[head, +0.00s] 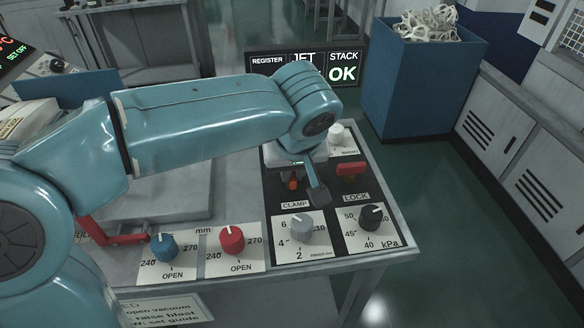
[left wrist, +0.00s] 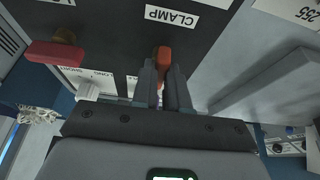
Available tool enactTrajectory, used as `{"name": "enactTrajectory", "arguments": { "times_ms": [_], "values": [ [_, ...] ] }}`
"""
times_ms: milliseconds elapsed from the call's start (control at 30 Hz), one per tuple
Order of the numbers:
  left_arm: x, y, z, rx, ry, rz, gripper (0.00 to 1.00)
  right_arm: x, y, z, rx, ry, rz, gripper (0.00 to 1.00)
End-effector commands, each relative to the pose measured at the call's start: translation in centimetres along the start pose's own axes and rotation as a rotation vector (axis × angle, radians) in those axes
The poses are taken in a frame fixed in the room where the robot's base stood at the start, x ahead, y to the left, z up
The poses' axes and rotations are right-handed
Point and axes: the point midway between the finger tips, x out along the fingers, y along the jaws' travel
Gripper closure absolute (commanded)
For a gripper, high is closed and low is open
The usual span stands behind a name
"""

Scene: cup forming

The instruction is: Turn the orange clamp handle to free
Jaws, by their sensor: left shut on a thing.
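The orange clamp handle (head: 292,184) is on the dark panel, above the CLAMP label, mostly hidden by my left gripper (head: 304,183) in the head view. In the left wrist view the handle (left wrist: 164,57) stands between the two dark fingers of the left gripper (left wrist: 164,80). The fingers are shut on it from both sides, and its upper end shows beyond their tips. The CLAMP label (left wrist: 172,17) shows just above it in that view. My right gripper is not in view.
A red LOCK handle (head: 351,170) is close to the right of the clamp. In front are a grey knob (head: 300,225), a black knob (head: 371,217), a red knob (head: 231,239) and a blue knob (head: 164,247). A blue bin (head: 420,85) stands behind. A display (head: 342,72) reads OK under STACK.

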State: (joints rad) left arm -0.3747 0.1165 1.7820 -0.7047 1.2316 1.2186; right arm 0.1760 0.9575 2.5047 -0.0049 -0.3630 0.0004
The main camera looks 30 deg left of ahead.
Motion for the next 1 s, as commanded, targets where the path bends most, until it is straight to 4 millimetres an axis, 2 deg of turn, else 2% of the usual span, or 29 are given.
{"name": "enactTrajectory", "arguments": {
  "times_ms": [33,67,100,133,433,567,1000],
  "values": [
    [0.0,0.0,-0.1,-0.004,0.002,0.001,1.00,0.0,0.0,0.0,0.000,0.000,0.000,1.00],
    [0.0,0.0,-0.1,-0.004,0.002,0.001,0.77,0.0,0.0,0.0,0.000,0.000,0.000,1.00],
    [0.0,0.0,-0.1,-0.003,0.002,0.001,0.63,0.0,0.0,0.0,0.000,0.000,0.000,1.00],
    [0.0,0.0,-0.1,-0.003,0.002,0.001,0.61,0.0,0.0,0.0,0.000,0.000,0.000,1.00],
    [-0.2,0.0,0.0,-0.001,0.001,0.001,0.61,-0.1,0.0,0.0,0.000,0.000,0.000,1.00],
    [-1.7,0.1,-0.1,-0.001,0.003,0.004,0.61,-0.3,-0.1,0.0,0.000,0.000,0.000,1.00],
    [-12.9,0.1,-0.1,-0.001,0.003,0.005,0.61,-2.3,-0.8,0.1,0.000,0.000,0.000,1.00]
  ]
}}
